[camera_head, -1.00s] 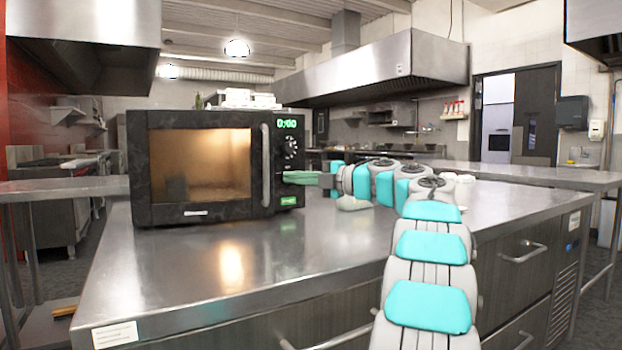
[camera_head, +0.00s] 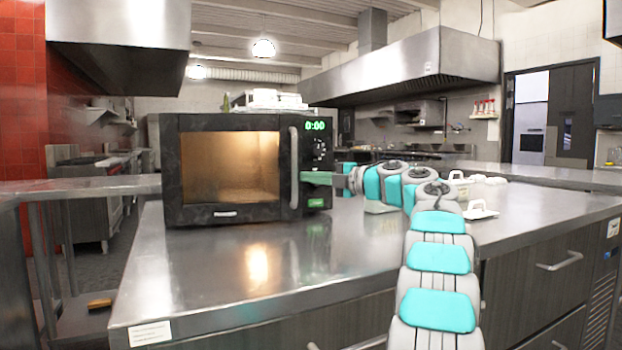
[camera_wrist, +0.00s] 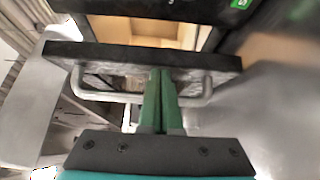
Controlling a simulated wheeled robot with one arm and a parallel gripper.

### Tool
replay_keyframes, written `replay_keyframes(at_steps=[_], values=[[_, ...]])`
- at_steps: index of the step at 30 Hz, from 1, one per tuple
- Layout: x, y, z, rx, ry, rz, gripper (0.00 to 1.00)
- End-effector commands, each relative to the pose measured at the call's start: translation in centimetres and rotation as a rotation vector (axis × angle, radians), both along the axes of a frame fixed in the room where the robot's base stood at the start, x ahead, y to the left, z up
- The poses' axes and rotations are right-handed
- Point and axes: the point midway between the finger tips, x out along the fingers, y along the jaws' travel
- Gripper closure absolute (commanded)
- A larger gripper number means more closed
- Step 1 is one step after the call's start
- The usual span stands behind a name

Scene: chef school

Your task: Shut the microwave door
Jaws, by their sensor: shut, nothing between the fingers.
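The black microwave (camera_head: 317,150) stands on the steel counter, its lit window facing me. In the wrist view its door (camera_wrist: 105,55) stands ajar, with a gap between the door and the lit interior (camera_wrist: 150,28). The silver door handle (camera_head: 294,168) is upright at the door's right side; it also shows in the wrist view (camera_wrist: 105,96). My gripper (camera_head: 304,178) has green fingers, shut and empty. In the wrist view the fingertips (camera_wrist: 160,72) are at the door front, by the middle of the handle. I cannot tell if they touch it.
The steel counter (camera_head: 330,245) is clear in front of the microwave. White containers (camera_head: 278,99) sit on top of the microwave. Small white objects (camera_head: 480,209) lie on the counter to the right, behind my arm. An extractor hood (camera_head: 405,72) hangs behind.

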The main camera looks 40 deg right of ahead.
Motion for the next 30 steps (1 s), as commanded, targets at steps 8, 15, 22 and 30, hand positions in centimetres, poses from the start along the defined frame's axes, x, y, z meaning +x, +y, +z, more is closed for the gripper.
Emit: replay_keyframes(at_steps=[8, 15, 22, 30], values=[[1.3, -0.8, 0.3, 0.003, 0.002, -0.001, 1.0], [3.6, -1.8, 0.4, 0.0, 0.002, 0.0, 1.0], [3.8, -1.9, -0.1, 0.0, 0.0, 0.0, 1.0], [3.8, -1.9, -0.1, 0.0, 0.0, 0.0, 1.0]])
